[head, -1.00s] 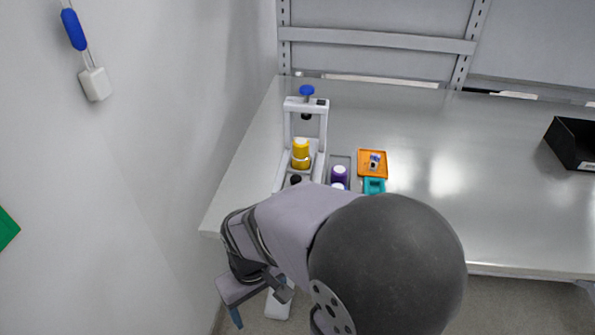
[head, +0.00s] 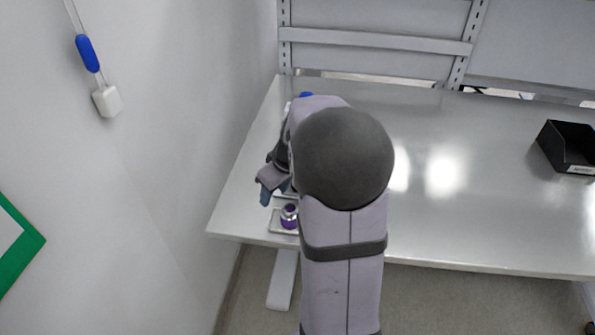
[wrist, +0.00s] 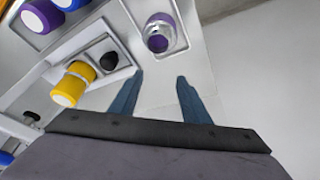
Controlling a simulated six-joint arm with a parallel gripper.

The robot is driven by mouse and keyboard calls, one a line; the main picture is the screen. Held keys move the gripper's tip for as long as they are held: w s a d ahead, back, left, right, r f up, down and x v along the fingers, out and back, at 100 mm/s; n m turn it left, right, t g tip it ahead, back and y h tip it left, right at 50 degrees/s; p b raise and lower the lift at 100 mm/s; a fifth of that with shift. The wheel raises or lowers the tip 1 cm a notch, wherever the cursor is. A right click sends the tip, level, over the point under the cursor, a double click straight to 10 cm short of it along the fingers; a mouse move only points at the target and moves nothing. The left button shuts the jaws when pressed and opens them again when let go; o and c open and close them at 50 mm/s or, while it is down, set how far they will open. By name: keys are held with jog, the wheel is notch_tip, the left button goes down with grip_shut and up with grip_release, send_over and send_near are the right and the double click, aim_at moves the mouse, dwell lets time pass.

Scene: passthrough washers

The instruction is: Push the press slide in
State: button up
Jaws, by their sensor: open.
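The press shows at the left of the wrist view; in the head view my arm hides most of it, leaving its blue top knob (head: 305,95) in sight. Its light slide (wrist: 93,68) carries a yellow cylinder (wrist: 73,83) and has a black knob (wrist: 110,62) at its outer end. My gripper (wrist: 158,88) is open and empty, its two blue-grey fingers apart over bare table. The knob is just left of the left finger, not between the fingers; I cannot tell whether they touch. In the head view my gripper (head: 265,190) is over the left part of the table.
A small tray (head: 279,228) with a purple-and-metal piece (head: 289,215) is near the table's front-left edge. A purple cylinder (wrist: 40,16) and a blue one stand beside the press. A black bin (head: 568,148) is far right.

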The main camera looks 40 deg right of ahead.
jog(key=d+r+m+p, duration=0.1)
jog(key=d+r+m, duration=0.15)
jog(key=d, duration=0.75)
jog(key=shift+w+p+x, duration=0.15)
jog(key=shift+p+x, duration=0.45)
jog(key=shift+x, duration=1.25)
jog(key=shift+w+p+x, duration=0.15)
jog(key=shift+p+x, duration=0.4)
jog(key=shift+x, duration=1.35)
jog(key=shift+a+r, duration=0.15)
